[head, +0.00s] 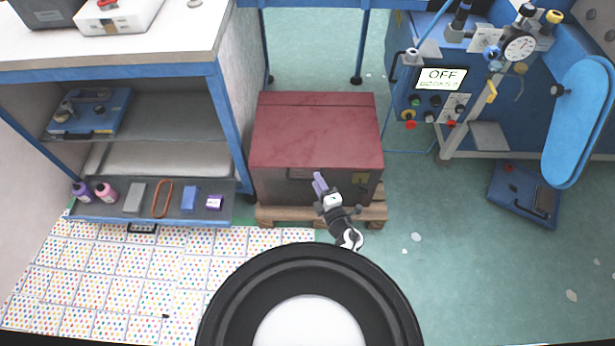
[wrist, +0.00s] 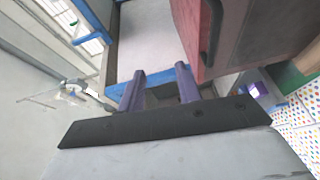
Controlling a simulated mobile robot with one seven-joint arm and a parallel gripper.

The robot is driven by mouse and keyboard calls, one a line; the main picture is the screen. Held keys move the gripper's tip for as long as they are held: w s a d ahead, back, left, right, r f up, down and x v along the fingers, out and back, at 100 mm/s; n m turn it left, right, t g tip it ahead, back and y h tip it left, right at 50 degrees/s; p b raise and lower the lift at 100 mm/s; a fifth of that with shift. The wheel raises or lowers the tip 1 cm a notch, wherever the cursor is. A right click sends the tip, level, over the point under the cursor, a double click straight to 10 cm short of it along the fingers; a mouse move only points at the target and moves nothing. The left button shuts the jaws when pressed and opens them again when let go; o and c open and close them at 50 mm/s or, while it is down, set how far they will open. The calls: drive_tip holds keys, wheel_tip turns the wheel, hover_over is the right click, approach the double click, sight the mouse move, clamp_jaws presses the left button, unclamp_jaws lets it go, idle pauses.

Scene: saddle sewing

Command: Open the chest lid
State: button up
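The lid looks closed. My gripper (head: 319,182) is at the chest's front face, just below the lid's front edge, right of centre. In the wrist view, the two purple fingers of my gripper (wrist: 160,71) are apart with nothing held between them. I cannot tell whether a finger touches the chest.
The chest rests on a wooden pallet (head: 290,216). A blue-framed workbench (head: 225,120) with shelves of bottles and small items stands close on the left. A blue machine (head: 470,90) with a gauge stands at the right. Green floor (head: 450,240) is open to the right of the chest.

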drive_tip(key=s+d+f+g+h, duration=0.1)
drive_tip(key=s+d+f, duration=0.1)
drive_tip(key=s+f, duration=0.4)
drive_tip(key=b+x, duration=0.2)
drive_tip(key=x, duration=0.3)
drive_tip(key=b+x, duration=0.2)
drive_tip(key=x, duration=0.3)
drive_tip(key=b+x, duration=0.3)
drive_tip(key=x, duration=0.2)
drive_tip(key=shift+s+f, duration=0.1)
drive_tip(key=shift+f, duration=0.3)
clamp_jaws()
